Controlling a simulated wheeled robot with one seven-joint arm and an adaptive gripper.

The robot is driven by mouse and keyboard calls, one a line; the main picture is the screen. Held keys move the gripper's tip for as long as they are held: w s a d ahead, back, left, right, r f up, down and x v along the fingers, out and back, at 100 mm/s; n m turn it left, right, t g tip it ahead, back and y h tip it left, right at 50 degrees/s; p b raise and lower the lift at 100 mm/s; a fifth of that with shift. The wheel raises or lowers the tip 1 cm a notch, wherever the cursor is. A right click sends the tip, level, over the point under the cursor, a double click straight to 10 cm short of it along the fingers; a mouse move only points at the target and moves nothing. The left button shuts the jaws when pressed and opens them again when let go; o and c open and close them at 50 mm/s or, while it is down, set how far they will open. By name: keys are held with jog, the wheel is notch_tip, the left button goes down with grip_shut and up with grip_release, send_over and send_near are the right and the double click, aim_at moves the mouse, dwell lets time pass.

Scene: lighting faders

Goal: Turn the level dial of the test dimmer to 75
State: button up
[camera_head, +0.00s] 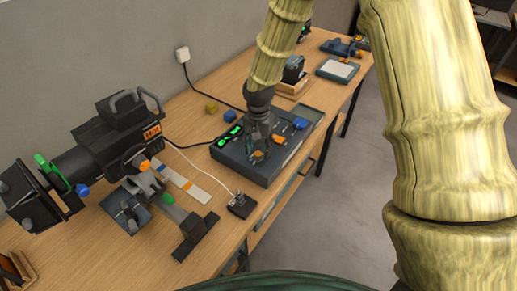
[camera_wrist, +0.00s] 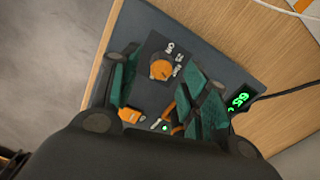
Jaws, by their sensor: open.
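The test dimmer is a dark grey console (camera_head: 232,160) on the wooden bench, with green displays at its left end. In the wrist view its panel (camera_wrist: 150,22) shows an orange round dial (camera_wrist: 160,69) with white markings beside it, too small to read surely. My gripper (camera_wrist: 162,62) is open, with its dark green fingers on either side of the dial; contact cannot be told. In the head view my gripper (camera_head: 259,150) is over the console and hides part of it. A green display (camera_wrist: 239,99) shows digits, tilted and partly hidden by a finger.
Another orange control (camera_wrist: 131,115) and a green light (camera_wrist: 165,128) are close to my fingers. A large stage lamp (camera_head: 115,145) stands at left. A small black plug box (camera_head: 241,205) with a white cable sits near the console. Blue and yellow blocks lie behind it.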

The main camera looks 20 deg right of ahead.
aim_at(258, 156)
jog(key=shift+w+f, duration=0.2)
jog(key=shift+f, duration=0.6)
jog(key=shift+s+f, duration=0.15)
jog(key=shift+f, duration=0.15)
jog(key=shift+f, duration=0.1)
jog(key=shift+c, duration=0.3)
grip_shut()
